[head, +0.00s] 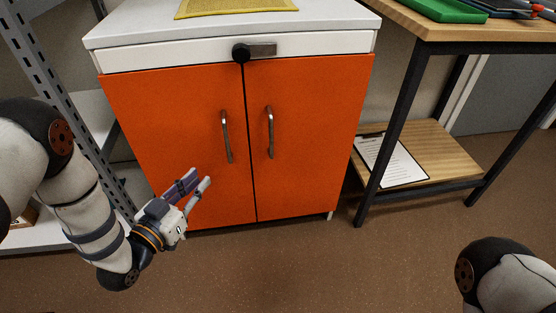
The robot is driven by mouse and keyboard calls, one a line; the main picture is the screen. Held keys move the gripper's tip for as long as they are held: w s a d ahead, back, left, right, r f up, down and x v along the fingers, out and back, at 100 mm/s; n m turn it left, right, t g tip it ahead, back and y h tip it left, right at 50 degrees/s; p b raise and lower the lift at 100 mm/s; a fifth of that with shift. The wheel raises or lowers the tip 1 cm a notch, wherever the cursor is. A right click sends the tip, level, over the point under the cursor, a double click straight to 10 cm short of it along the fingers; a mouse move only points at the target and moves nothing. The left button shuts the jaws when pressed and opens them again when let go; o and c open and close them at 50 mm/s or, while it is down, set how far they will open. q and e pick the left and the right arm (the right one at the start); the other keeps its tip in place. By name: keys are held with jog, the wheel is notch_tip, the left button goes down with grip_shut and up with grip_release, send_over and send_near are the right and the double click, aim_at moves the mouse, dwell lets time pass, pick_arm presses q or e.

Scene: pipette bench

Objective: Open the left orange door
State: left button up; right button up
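The left orange door (177,136) is the left half of a cabinet front and looks shut, flush beside the right orange door (311,130). Its curved metal handle (226,137) stands upright near the door's inner edge. My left gripper (202,176) is in front of the lower part of the left door, below and left of the handle and apart from it. Its two fingers point up and right with a gap between them, and nothing shows in the gap. My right gripper is out of view; only part of that arm shows at the bottom right.
The cabinet has a white top (150,22) with a yellow mat (238,7) on it. A metal shelf rack (45,73) stands close on the left, a wooden table (460,27) on the right. The floor (300,265) in front is clear.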

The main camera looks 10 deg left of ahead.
aim_at(226, 144)
pick_arm(q)
jog(key=shift+t+h, duration=0.3)
jog(key=shift+t, duration=0.1)
jog(key=b+x, duration=0.1)
jog(key=x, duration=0.3)
jog(key=b+x, duration=0.1)
jog(key=x, duration=0.3)
jog(key=r+b+x, duration=0.1)
jog(key=x, duration=0.4)
jog(key=shift+d+r, duration=0.1)
jog(key=shift+w+d+r, duration=0.1)
jog(key=shift+w, duration=0.15)
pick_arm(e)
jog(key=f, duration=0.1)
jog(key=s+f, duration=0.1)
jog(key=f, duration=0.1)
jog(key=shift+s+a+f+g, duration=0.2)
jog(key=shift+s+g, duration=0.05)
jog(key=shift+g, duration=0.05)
pick_arm(q)
jog(key=shift+c, duration=0.5)
grip_shut()
